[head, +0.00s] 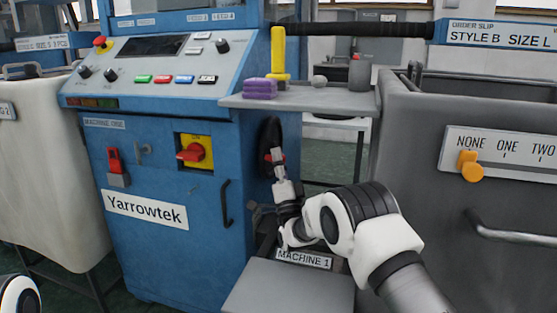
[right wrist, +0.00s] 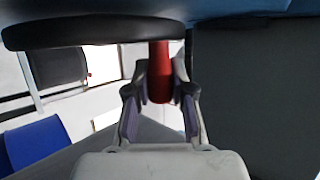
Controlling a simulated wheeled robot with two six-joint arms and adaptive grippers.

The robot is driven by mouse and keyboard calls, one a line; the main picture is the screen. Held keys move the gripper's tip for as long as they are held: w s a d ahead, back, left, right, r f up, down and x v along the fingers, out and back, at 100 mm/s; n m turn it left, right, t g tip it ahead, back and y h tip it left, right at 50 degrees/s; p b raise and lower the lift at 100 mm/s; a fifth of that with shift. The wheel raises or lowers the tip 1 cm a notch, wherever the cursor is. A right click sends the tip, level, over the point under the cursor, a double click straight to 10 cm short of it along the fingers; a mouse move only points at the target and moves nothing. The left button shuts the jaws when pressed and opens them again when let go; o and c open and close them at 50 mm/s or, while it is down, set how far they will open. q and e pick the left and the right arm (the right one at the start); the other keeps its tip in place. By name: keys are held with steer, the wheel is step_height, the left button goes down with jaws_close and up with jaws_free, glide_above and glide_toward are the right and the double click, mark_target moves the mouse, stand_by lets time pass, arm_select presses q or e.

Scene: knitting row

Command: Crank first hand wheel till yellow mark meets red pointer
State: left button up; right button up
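The black hand wheel (head: 270,133) is on the right side of the blue machine, seen nearly edge-on. Its rim (right wrist: 90,32) crosses the top of the right wrist view. A red handle (right wrist: 161,75) sticks out from the wheel. My right gripper (right wrist: 162,80) has its fingers on both sides of this handle, and the tips appear to touch it. In the head view my right gripper (head: 277,158) is at the wheel's lower part. I cannot make out the yellow mark or a red pointer on the wheel. My left gripper is out of view.
A grey shelf (head: 310,102) above the wheel holds purple blocks (head: 260,88), a yellow tool (head: 278,55) and a grey cylinder (head: 360,75). A grey platform (head: 290,290) lies below. A grey bin (head: 440,110) stands right. The machine's front has a red-and-yellow switch (head: 195,153).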

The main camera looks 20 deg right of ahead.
steer(key=o, duration=0.4)
steer(key=shift+f+h, duration=0.15)
steer(key=shift+h, duration=0.15)
steer(key=shift+o, duration=0.2)
steer(key=s, duration=1.2)
steer(key=shift+s+a+f, duration=0.15)
steer(key=shift+s+f, duration=0.2)
steer(key=shift+s, duration=0.05)
